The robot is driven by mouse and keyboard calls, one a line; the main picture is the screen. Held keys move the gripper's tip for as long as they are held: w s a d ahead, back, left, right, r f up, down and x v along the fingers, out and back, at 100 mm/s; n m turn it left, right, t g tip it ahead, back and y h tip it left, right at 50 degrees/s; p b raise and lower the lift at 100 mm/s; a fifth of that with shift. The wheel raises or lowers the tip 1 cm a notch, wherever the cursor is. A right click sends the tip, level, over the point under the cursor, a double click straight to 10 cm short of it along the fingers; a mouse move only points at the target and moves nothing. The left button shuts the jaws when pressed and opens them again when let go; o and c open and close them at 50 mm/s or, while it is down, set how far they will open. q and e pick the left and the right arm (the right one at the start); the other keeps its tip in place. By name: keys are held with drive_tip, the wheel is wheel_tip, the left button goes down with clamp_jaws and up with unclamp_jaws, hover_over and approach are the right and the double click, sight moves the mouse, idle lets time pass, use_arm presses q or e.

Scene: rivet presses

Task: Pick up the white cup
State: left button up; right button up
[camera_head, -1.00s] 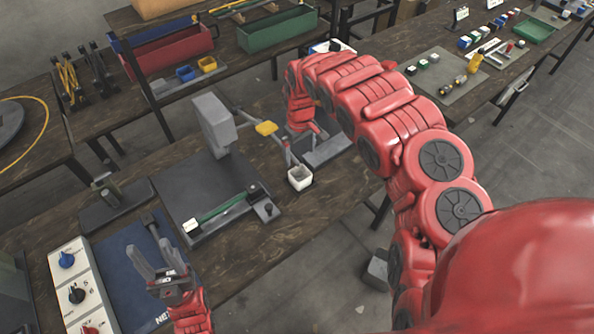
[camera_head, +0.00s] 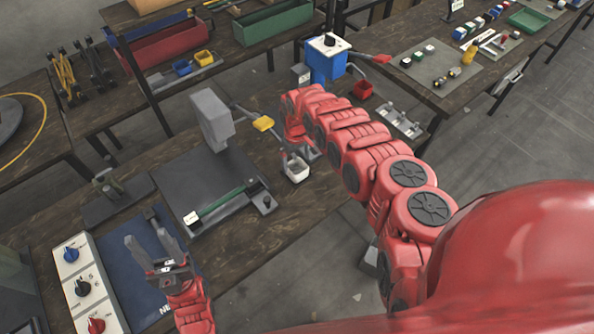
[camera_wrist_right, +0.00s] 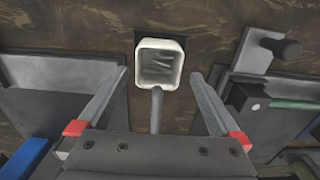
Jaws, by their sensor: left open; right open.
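The white cup (camera_head: 296,169) is square-rimmed and stands upright on the dark wooden bench, right of the grey press. In the right wrist view the cup (camera_wrist_right: 159,63) lies just ahead of and between the finger lines. My right gripper (camera_wrist_right: 160,80) is open, with a finger on each side and nothing held. In the head view my right gripper (camera_head: 296,152) is just behind the cup, partly hidden by the arm. My left gripper (camera_head: 152,245) is open and empty over the blue mat.
The grey press (camera_head: 212,118) with a yellow-tipped lever (camera_head: 263,123) stands left of the cup. A green-handled bar (camera_head: 222,205) lies on its base plate. A control panel (camera_head: 85,285) is at lower left. A blue box (camera_head: 326,58) stands behind my right arm.

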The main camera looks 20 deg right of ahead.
sight(296, 173)
drive_tip(key=shift+w+a+f+b, duration=0.15)
drive_tip(key=shift+f+b, duration=0.15)
drive_tip(key=shift+f, duration=0.25)
drive_tip(key=shift+w+d+f+b, duration=0.1)
drive_tip(key=shift+d+f+b, duration=0.1)
drive_tip(key=shift+f+b, duration=1)
drive_tip(key=shift+f+p, duration=0.25)
drive_tip(key=shift+p, duration=0.05)
drive_tip(key=shift+c, duration=1.1)
drive_tip(key=c, duration=1)
drive_tip(key=shift+r, duration=0.25)
